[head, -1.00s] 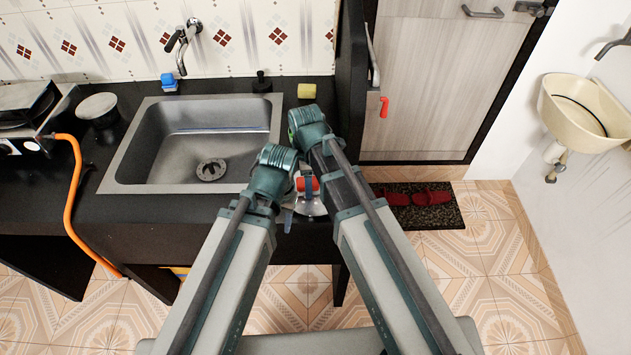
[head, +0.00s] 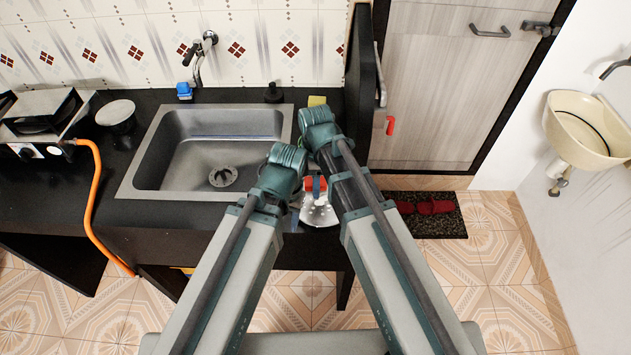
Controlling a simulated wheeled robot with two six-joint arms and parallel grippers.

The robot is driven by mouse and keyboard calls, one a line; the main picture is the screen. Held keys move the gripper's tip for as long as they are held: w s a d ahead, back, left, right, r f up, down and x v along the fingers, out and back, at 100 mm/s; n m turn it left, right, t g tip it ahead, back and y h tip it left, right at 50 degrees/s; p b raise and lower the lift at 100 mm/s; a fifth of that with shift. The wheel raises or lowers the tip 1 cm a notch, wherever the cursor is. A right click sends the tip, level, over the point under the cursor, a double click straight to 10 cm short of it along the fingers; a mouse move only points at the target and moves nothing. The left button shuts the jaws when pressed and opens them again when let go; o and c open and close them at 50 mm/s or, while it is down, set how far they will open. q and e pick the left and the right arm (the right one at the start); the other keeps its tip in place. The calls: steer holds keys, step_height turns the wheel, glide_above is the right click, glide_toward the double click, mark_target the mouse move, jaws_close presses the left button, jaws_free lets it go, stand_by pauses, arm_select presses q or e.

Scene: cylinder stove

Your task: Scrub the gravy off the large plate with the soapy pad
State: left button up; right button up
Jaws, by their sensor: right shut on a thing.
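The large plate (head: 320,214) is pale with dark specks. It lies at the counter's front edge, right of the sink, and shows partly between my two arms. A red pad (head: 310,187) is over its far part. My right gripper (head: 317,184), mostly hidden under its wrist, shows a blue finger against the red pad and is shut on it. Whether the pad touches the plate cannot be told. My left gripper (head: 295,217) shows only a bluish piece by the plate's left edge; its jaws are hidden.
The steel sink (head: 150,165) is left of my arms. A yellow sponge (head: 317,101), a dark bottle (head: 273,93) and a blue item (head: 184,91) stand along the back. A stove (head: 45,120) with an orange hose (head: 97,190) is far left. A dark partition (head: 362,80) bounds the counter's right.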

steer(key=shift+r, duration=0.35)
step_height(320, 180, up, 3)
steer(key=p, duration=0.3)
steer(key=shift+f, duration=0.1)
stand_by(0.4)
